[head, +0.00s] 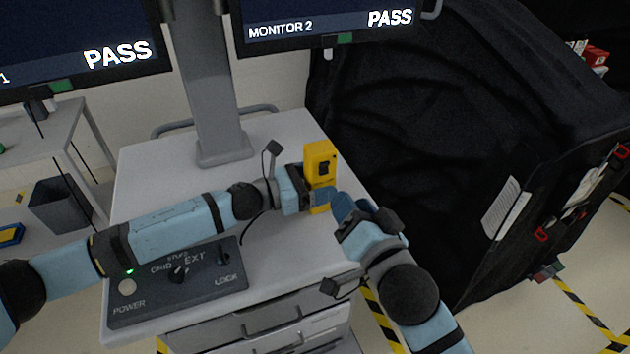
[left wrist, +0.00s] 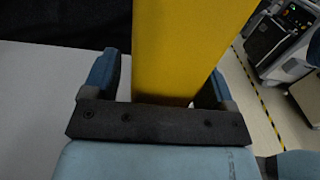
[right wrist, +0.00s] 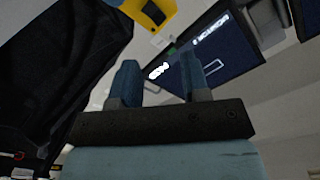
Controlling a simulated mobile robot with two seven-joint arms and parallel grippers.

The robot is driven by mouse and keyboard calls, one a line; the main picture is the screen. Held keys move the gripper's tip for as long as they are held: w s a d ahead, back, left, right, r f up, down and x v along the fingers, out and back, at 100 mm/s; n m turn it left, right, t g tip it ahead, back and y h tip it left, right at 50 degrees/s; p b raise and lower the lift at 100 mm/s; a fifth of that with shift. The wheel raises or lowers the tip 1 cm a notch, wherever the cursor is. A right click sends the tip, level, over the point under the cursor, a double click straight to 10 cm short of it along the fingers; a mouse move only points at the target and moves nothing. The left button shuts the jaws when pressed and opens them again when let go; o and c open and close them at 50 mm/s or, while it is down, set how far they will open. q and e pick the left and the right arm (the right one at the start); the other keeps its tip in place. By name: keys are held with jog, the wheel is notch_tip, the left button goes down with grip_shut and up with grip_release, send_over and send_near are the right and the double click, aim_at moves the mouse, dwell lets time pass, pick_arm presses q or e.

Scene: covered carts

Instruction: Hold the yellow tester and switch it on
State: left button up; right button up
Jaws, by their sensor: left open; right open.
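The yellow tester (head: 321,153) stands upright near the right edge of the white cart top, with a dark switch or panel on its upper front face. My left gripper (head: 318,197) is at its lower part. In the left wrist view the tester's yellow body (left wrist: 185,50) stands between the two open fingers, with a gap showing at the left finger. My right gripper (head: 340,207) is open and empty, just right of and below the tester. In the right wrist view the tester (right wrist: 152,12) is at the top edge, beyond the fingers (right wrist: 158,85), with its dark panel partly visible.
A dark control box (head: 180,280) with knobs lies at the cart's front left. A grey monitor post (head: 208,90) rises behind, with monitors reading PASS. A black covered cart (head: 430,130) stands close on the right. The cart top (head: 175,170) left of the post is clear.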

pick_arm(q)
jog(key=c, duration=1)
jog(key=shift+c, duration=0.6)
pick_arm(e)
jog(key=shift+f, duration=0.1)
jog(key=c, duration=0.5)
jog(key=a+f+y, duration=0.1)
jog(key=s+a+f+y, duration=0.1)
jog(key=y, duration=0.1)
jog(key=a+f+m+y, duration=0.1)
jog(key=y, duration=0.1)
jog(key=shift+s+a+f, duration=0.15)
jog(key=shift+a+f, duration=0.05)
jog(key=shift+a, duration=0.05)
grip_shut()
jog(key=s+d+f+m+t+h, duration=0.1)
jog(key=d+f+m+t, duration=0.3)
jog(key=m, duration=0.5)
jog(key=shift+d+f+m+t+h, duration=0.3)
jog(key=shift+f+t+h, duration=0.1)
jog(key=shift+t+h, duration=0.55)
